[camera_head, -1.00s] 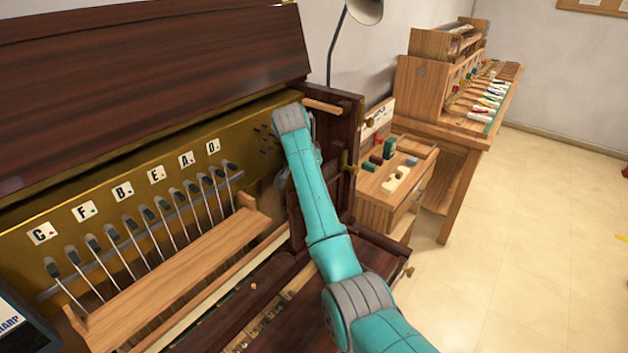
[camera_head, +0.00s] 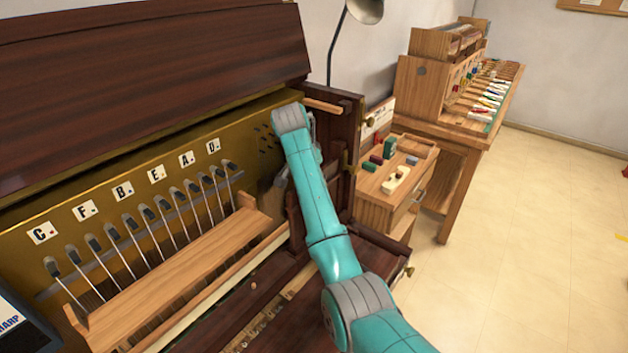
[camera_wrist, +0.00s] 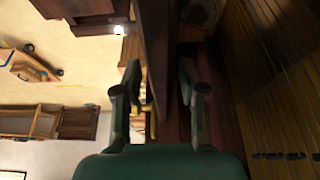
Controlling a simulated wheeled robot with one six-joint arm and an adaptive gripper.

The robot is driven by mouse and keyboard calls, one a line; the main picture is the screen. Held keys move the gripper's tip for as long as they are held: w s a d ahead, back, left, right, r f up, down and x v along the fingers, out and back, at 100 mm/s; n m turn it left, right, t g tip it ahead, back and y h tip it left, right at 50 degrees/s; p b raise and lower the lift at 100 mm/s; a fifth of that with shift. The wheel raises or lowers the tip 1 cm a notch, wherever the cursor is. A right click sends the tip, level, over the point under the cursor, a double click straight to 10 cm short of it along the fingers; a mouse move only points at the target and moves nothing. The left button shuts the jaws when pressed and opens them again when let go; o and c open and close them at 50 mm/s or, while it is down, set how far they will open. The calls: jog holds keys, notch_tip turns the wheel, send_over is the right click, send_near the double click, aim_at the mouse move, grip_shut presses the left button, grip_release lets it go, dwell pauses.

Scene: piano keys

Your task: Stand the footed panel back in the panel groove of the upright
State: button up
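The upright (camera_head: 235,120) is a dark red-brown piano case with its front open, showing a brass-coloured plate and a row of dark hammers. In the wrist view my gripper (camera_wrist: 160,78) has its two fingers apart. A dark upright board (camera_wrist: 156,40) shows between and beyond the fingers; I cannot tell whether it is the footed panel or the case's side. No contact with it is clear. In the head view my arm's end is at the upright's right side and the fingers are mostly hidden. The panel groove cannot be made out.
A light wooden shelf-like rail (camera_head: 180,275) lies in front of the hammers. A small cabinet (camera_head: 385,205) with coloured blocks stands right of the upright. A workbench (camera_head: 465,135) stands behind it. A lamp (camera_head: 365,10) rises behind the case. Floor at the right is clear.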

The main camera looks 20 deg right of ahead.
notch_tip(320, 180, up, 10)
jog(key=shift+f, duration=0.1)
dwell(0.5)
jog(key=shift+d, duration=0.1)
